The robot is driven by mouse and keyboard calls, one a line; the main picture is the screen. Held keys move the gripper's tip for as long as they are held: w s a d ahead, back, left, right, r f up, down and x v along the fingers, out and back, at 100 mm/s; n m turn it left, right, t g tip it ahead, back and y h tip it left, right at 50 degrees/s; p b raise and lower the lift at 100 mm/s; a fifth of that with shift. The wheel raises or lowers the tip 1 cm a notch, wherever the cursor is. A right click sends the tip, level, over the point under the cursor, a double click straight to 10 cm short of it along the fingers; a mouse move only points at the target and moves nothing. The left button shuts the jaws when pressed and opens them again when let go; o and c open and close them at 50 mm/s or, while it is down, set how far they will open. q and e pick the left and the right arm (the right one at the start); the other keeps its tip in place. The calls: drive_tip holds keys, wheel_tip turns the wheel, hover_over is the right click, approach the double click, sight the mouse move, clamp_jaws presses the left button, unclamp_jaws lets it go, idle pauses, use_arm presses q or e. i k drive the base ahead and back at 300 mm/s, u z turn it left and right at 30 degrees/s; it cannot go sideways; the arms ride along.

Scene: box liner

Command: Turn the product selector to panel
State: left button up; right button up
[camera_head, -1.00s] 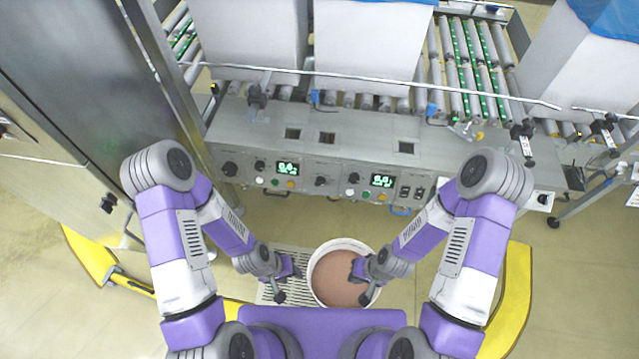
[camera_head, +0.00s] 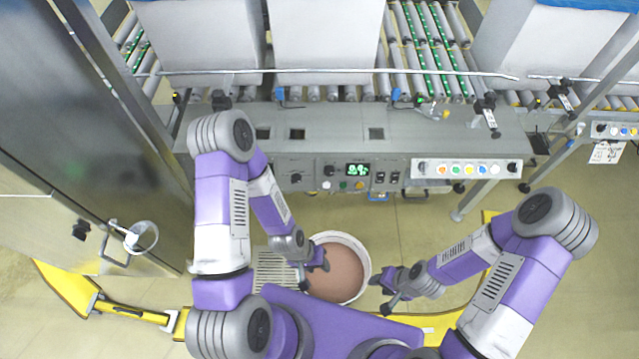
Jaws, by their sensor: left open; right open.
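The machine's control face (camera_head: 340,172) runs along its front edge and carries black knobs, a lit green display (camera_head: 357,170) and small switches. One black knob (camera_head: 328,170) sits left of the display, another (camera_head: 295,177) further left. A white strip of coloured buttons (camera_head: 467,169) has a black knob at each end. The labels are too small to read, so I cannot tell which knob is the product selector. My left gripper (camera_head: 314,273) is open over the bucket, below the control face. My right gripper (camera_head: 381,294) is open, right of the bucket. Both are apart from the controls.
A round white bucket (camera_head: 364,262) with brown contents stands on the floor by a slatted grate (camera_head: 272,270). A steel cabinet (camera_head: 60,130) with a handwheel (camera_head: 140,236) stands at left. A rail (camera_head: 330,71) crosses before large white boxes. Floor is clear at right.

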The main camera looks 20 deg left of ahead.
sight(297, 178)
drive_tip(key=z, duration=0.05)
drive_tip(key=k, duration=0.95)
drive_tip(key=u, duration=0.65)
drive_tip(key=i, duration=0.95)
drive_tip(key=z, duration=0.05)
